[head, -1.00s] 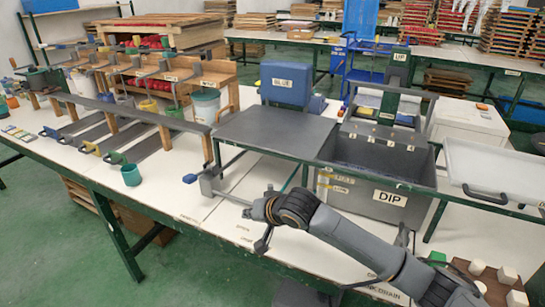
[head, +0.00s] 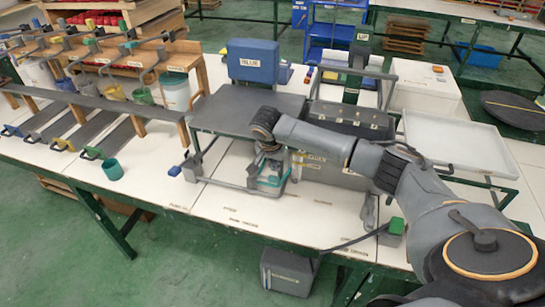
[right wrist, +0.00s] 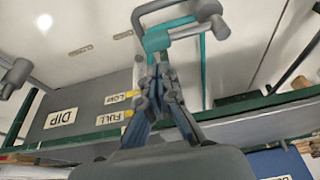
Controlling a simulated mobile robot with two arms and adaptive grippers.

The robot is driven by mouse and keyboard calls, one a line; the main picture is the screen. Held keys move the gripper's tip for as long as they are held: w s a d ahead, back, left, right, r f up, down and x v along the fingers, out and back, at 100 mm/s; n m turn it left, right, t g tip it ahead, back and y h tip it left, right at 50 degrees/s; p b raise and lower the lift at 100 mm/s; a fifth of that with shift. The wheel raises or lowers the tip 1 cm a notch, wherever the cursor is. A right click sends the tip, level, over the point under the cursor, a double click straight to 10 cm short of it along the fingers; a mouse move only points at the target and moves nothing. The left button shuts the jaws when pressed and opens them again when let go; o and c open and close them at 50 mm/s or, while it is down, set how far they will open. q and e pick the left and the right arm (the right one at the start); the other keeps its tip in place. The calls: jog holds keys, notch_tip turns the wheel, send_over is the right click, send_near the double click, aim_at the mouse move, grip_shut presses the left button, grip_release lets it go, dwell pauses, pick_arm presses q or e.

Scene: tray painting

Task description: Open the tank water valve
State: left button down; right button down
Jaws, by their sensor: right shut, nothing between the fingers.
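The grey dip tank (head: 325,172) stands under the bench frame, partly hidden by my right arm. Its DIP label (right wrist: 61,118) and the FULL and LOW marks show in the right wrist view. My right gripper (head: 268,178) points down in front of the tank's left side, shut and empty. In the right wrist view its fingertips (right wrist: 157,82) are close to a teal bar (right wrist: 160,40) and a grey bent bar (right wrist: 185,30). Whether they touch I cannot tell. I cannot tell for sure which part is the water valve. My left gripper is not in view.
A grey lever with a blue end (head: 174,171) is at left. A pale tray (head: 455,140) stands to the right. The front white bench top (head: 240,205) is mostly clear.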

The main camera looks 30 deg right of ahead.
aim_at(275, 177)
jog(key=shift+x, duration=2.05)
jog(key=shift+a, duration=0.15)
jog(key=s+a+m+p, duration=0.1)
jog(key=m+p, duration=0.1)
jog(key=p, duration=0.2)
jog(key=shift+r, duration=0.15)
jog(key=m+p, duration=0.1)
jog(key=s+a+m+g+p, duration=0.1)
jog(key=shift+s+a+h+p, duration=0.1)
jog(key=shift+a+h+p, duration=0.2)
jog(key=shift+a+p, duration=0.05)
jog(key=shift+s+a+m+g+p, duration=0.15)
jog(key=shift+m+p, duration=0.1)
jog(key=shift+m, duration=0.2)
jog(key=shift+w+a+m+g+p, duration=0.1)
jog(key=shift+m+g+p, duration=0.1)
jog(key=shift+m, duration=0.25)
jog(key=shift+s, duration=0.1)
